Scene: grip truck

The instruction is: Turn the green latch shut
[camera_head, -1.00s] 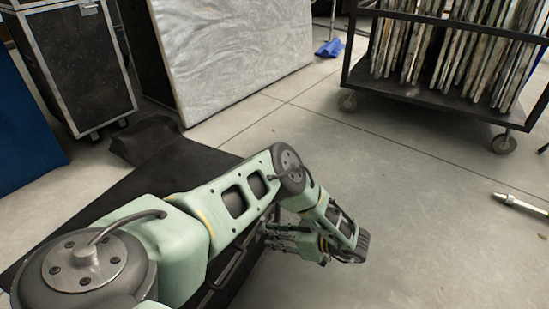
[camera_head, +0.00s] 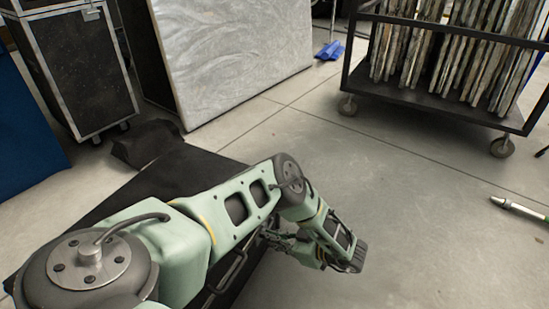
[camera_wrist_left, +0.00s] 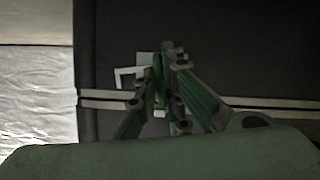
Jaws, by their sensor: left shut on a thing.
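The green latch (camera_wrist_left: 158,70) is a small upright green piece on the dark face of a black case (camera_wrist_left: 105,35), among pale metal plates. In the left wrist view my left gripper (camera_wrist_left: 165,66) is shut on it, and the fingers cover part of it. In the head view the left gripper (camera_head: 272,236) is at the case's right side, largely behind my own arm. The latch cannot be made out there. The case's black top (camera_head: 165,180) shows behind my arm. My right gripper is in neither view.
A black rack on wheels (camera_head: 430,98) holding several panels stands at the back right. A marbled panel (camera_head: 235,50) and a metal-edged case (camera_head: 75,65) stand at the back left. A pen-like object (camera_head: 518,208) lies at right. The middle floor is clear.

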